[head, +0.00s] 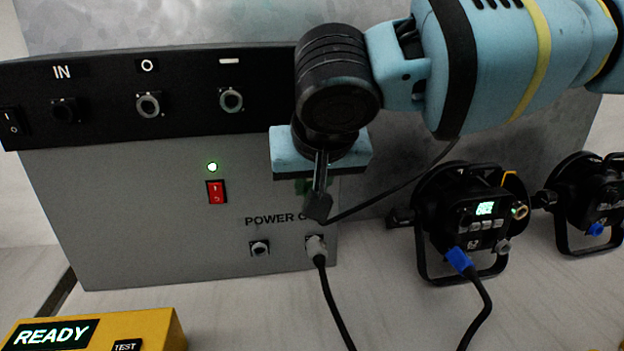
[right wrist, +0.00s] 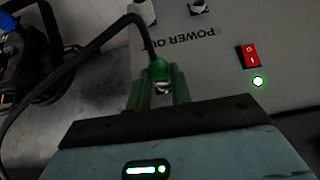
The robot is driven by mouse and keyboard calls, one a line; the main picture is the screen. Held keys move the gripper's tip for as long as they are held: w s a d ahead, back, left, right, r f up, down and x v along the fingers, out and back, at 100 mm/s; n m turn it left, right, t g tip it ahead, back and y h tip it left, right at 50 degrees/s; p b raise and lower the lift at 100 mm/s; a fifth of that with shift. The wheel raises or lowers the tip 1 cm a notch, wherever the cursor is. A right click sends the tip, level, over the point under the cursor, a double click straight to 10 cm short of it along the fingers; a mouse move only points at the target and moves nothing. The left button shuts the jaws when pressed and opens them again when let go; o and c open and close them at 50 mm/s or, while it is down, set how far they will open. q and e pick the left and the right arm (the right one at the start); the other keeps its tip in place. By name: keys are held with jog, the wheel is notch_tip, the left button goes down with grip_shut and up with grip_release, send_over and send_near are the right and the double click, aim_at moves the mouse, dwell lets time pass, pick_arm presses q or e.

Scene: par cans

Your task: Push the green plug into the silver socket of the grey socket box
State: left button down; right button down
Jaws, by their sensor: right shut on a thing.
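My right gripper (head: 318,203) hangs in front of the right part of the grey socket box (head: 140,215), above the POWER OUT sockets. It is shut on the green plug (right wrist: 159,71), whose dark cable runs up and to the left in the right wrist view. In the head view the plug (head: 303,187) is mostly hidden by the gripper. It is apart from the silver sockets I can see. Silver-rimmed sockets are the O socket (head: 149,105), the dash socket (head: 231,98) and the lower left POWER OUT socket (head: 259,248). My left gripper is out of view.
A grey plug (head: 316,246) with a black cable sits in the lower right POWER OUT socket. Two black lamps (head: 470,212) (head: 590,192) stand at the right; blue plugs show on them. A yellow READY tester (head: 150,325) lies at the front left.

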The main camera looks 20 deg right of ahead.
jog(key=shift+w+d, duration=0.2)
jog(key=shift+w, duration=0.75)
dwell(2.5)
jog(key=c, duration=1.2)
grip_release()
jog(key=p+v, duration=0.1)
jog(key=v, duration=0.7)
jog(key=shift+f, duration=0.15)
